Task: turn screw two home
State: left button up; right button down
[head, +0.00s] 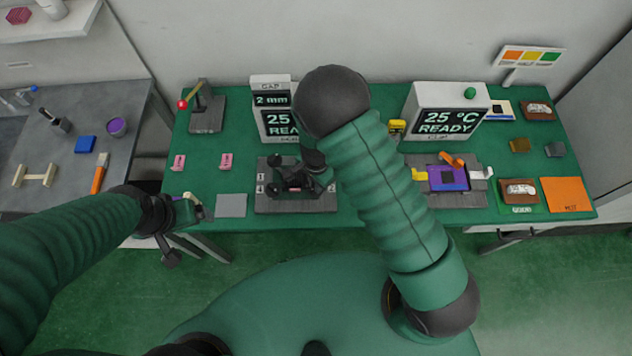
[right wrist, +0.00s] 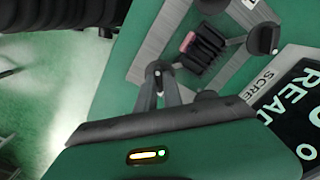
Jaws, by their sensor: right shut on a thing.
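The screw fixture is a grey plate (head: 325,204) on the green table, carrying black screw knobs and a dark ribbed block (right wrist: 204,50) with a pink piece at its end. My right gripper (head: 306,183) is over the fixture, partly hidden by my right arm. In the right wrist view, my right gripper (right wrist: 160,82) is shut on a black screw knob (right wrist: 157,68) at the plate's edge. Another black knob (right wrist: 263,38) stands apart. I cannot read which screw number the held knob has. My left gripper (head: 197,208) hangs near the table's front left edge, away from the fixture; its jaws are unclear.
A display reading READY (head: 278,124) stands close behind the fixture. A second display (head: 447,112) stands to the right, behind a fixture with a purple part (head: 447,178). A red-ball lever (head: 204,110) is at back left. A grey pad (head: 232,206) lies left of the screw plate.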

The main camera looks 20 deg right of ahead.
jog(key=shift+w, duration=0.1)
jog(key=c, duration=1.5)
grip_release()
jog(key=shift+a, duration=0.1)
jog(key=shift+r, duration=0.1)
notch_tip(320, 180, up, 17)
jog(key=shift+f+b, duration=0.2)
jog(key=shift+b, duration=0.1)
